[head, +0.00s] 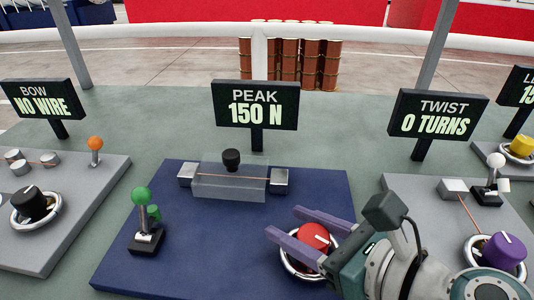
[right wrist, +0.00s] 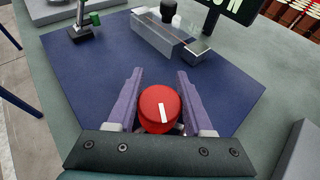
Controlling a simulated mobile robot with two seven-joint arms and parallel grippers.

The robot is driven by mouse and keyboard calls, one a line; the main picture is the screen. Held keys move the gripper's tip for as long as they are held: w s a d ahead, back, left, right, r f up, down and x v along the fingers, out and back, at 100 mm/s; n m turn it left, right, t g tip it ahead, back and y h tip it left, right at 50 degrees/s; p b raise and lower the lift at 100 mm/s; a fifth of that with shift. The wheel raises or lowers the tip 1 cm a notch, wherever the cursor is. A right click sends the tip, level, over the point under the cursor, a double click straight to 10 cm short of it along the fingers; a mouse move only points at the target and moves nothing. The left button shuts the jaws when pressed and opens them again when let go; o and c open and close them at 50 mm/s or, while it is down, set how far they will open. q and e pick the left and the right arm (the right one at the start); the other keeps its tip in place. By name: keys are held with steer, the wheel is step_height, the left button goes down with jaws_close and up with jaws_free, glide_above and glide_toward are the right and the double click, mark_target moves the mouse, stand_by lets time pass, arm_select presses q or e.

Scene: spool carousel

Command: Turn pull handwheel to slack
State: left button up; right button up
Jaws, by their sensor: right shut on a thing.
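The pull handwheel is a red knob (head: 313,237) with a white pointer line, set in a metal ring on the dark blue panel (head: 120,262). My right gripper (head: 284,221) comes in from the right with its two purple fingers shut on the knob, one on each side. In the right wrist view the red knob (right wrist: 159,108) sits between the fingers, its white line nearly upright. Behind it, an orange wire (head: 232,177) runs between two metal clamps, through a clear block. The sign (head: 255,103) reads PEAK 150 N. My left gripper is out of view.
A green-topped lever (head: 141,196) stands left on the blue panel. A black knob (head: 231,160) rises at the clear block. Grey panels with other knobs flank it: BOW sign (head: 38,98) left, TWIST sign (head: 437,114) right. The blue panel's front middle is clear.

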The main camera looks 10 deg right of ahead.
mark_target(296, 263)
jaws_close()
steer(key=shift+n+y, duration=0.3)
steer(key=shift+n, duration=0.1)
